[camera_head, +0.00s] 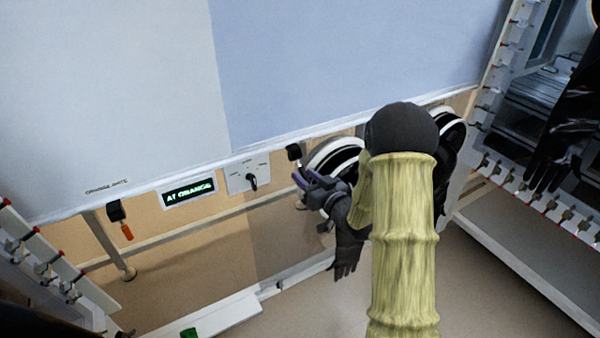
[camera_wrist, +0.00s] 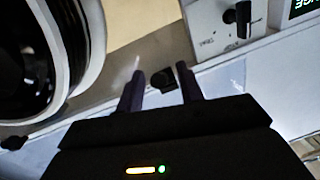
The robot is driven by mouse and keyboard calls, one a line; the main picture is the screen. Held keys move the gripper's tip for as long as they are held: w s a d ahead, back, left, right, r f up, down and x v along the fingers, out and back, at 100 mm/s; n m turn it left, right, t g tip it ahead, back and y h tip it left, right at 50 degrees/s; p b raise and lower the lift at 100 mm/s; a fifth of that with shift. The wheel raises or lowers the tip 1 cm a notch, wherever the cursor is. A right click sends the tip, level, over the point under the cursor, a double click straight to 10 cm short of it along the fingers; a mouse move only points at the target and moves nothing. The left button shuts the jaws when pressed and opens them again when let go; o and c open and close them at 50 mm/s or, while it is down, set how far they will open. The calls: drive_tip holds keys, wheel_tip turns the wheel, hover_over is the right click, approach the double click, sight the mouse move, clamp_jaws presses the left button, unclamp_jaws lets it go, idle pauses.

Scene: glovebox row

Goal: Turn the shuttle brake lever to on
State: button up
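No label reading shuttle brake is legible, so I cannot tell for sure which control is its lever. A small black fitting (camera_head: 294,152) under the panel edge is closest to my gripper (camera_head: 304,177); it also shows in the wrist view (camera_wrist: 163,79), framed between the fingertips. My gripper (camera_wrist: 161,82) is open, its two dark fingers apart with nothing between them that I can see held. Whether a finger touches the fitting is unclear. A black knob (camera_head: 251,182) sits on a white dial plate (camera_head: 240,174), left of my gripper; the knob also shows in the wrist view (camera_wrist: 240,17).
A green display (camera_head: 188,193) reads "AT ORANGE". A black lever with an orange tip (camera_head: 126,231) hangs below the "ORANGE GATE" label. A round white-rimmed port (camera_head: 332,157) with a dark glove (camera_head: 347,254) is close beside my gripper. Racks of pegs line both sides.

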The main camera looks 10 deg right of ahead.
sight(300, 169)
drive_tip(key=shift+x, duration=1.5)
clamp_jaws()
